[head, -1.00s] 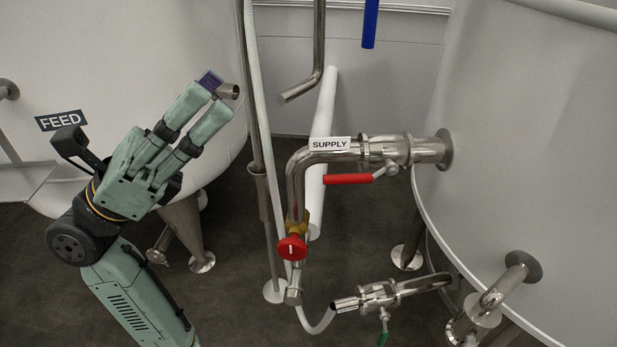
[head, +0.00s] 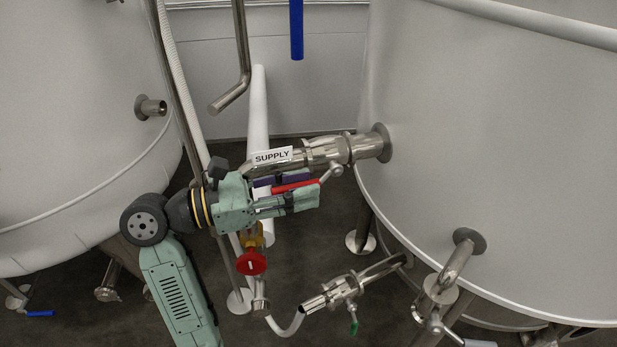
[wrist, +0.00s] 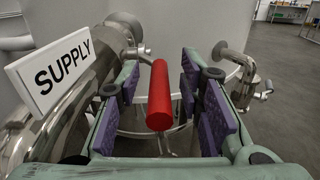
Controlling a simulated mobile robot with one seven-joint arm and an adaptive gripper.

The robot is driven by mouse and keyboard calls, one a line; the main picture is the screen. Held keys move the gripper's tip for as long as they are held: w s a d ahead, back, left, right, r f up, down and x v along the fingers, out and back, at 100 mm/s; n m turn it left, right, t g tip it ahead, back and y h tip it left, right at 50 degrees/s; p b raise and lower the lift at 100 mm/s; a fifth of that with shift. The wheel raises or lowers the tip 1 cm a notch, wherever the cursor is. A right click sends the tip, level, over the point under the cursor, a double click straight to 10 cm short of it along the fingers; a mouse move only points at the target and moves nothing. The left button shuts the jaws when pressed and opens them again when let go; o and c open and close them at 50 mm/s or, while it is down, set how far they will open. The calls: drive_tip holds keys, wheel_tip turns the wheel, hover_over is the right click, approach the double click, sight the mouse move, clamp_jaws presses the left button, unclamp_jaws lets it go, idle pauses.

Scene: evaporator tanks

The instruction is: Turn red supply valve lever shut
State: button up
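The red supply valve lever (head: 295,186) lies roughly level below the SUPPLY label (head: 272,156) on the steel supply pipe (head: 322,150). My gripper (head: 300,190) is at the lever, its fingers along it, partly covering it in the head view. In the wrist view the red lever (wrist: 160,95) stands between the two purple-padded fingers of my gripper (wrist: 161,84). A gap shows on each side, so the gripper is open around the lever, not clamped on it. The SUPPLY label (wrist: 58,72) is close to the left finger.
A red round knob (head: 251,262) sits just below my gripper. The large right tank (head: 490,150) is beyond the pipe. Vertical pipes and a white hose stand behind my arm.

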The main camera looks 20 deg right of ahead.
drive_tip(key=shift+s+d, duration=0.1)
drive_tip(key=shift+d, duration=0.85)
clamp_jaws()
drive_tip(key=shift+s, duration=0.1)
